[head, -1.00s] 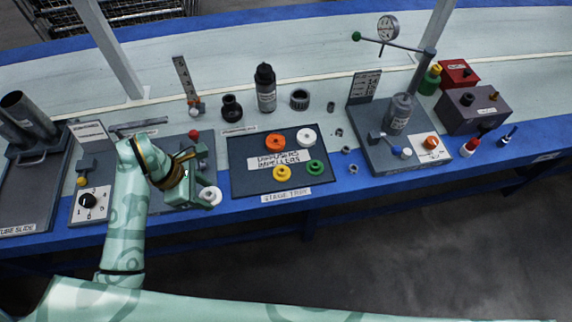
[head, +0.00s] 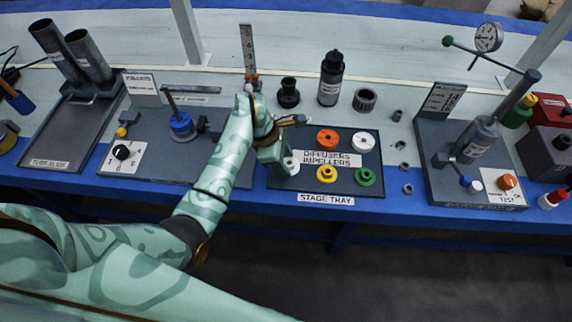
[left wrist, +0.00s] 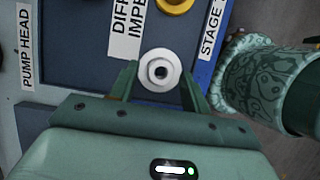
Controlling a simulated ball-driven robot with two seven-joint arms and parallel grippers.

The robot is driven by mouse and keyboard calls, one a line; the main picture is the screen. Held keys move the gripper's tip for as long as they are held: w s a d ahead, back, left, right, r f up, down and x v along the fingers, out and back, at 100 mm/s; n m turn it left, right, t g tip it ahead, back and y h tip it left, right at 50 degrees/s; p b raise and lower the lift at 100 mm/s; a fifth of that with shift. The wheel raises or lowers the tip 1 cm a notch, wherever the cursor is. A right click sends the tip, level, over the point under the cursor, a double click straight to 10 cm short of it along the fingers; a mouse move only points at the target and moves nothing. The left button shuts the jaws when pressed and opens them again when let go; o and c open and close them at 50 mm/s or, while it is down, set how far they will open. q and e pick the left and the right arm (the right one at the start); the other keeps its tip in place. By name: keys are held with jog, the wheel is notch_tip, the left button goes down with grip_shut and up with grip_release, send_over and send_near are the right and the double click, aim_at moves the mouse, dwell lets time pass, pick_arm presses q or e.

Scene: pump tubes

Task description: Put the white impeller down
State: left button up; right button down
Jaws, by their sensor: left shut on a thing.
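The white impeller (left wrist: 160,70) is a round white disc with a raised hub and a dark centre hole. It sits between the fingers of my left gripper (left wrist: 158,82), which is shut on it. In the head view the impeller (head: 291,166) shows partly beside my left gripper (head: 283,158), over the left part of the dark stage tray (head: 282,183). I cannot tell whether it touches the tray. A yellow impeller (head: 326,174) and a green impeller (head: 365,177) are in the tray's front row, right of it. My right gripper is not in view.
An orange part (head: 327,139) and a white part (head: 363,142) stand in the tray's back row. A black bottle (head: 330,78) and dark rings (head: 364,100) stand behind. A press stand (head: 470,150) is at right. The tray's front left looks bare.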

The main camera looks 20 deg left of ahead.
pick_arm(q)
notch_tip(320, 180, down, 3)
jog(key=shift+r+b, duration=0.15)
jog(key=shift+b, duration=0.2)
jog(key=shift+r, duration=0.2)
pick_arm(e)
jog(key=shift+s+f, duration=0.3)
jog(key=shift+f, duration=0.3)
pick_arm(q)
jog(key=o, duration=1.2)
jog(key=shift+f, duration=0.15)
jog(key=shift+r, duration=0.3)
jog(key=p+v, duration=0.6)
jog(key=v, duration=0.5)
jog(key=shift+s+a+r, duration=0.1)
jog(key=shift+a+r, duration=0.1)
jog(key=shift+r, duration=0.15)
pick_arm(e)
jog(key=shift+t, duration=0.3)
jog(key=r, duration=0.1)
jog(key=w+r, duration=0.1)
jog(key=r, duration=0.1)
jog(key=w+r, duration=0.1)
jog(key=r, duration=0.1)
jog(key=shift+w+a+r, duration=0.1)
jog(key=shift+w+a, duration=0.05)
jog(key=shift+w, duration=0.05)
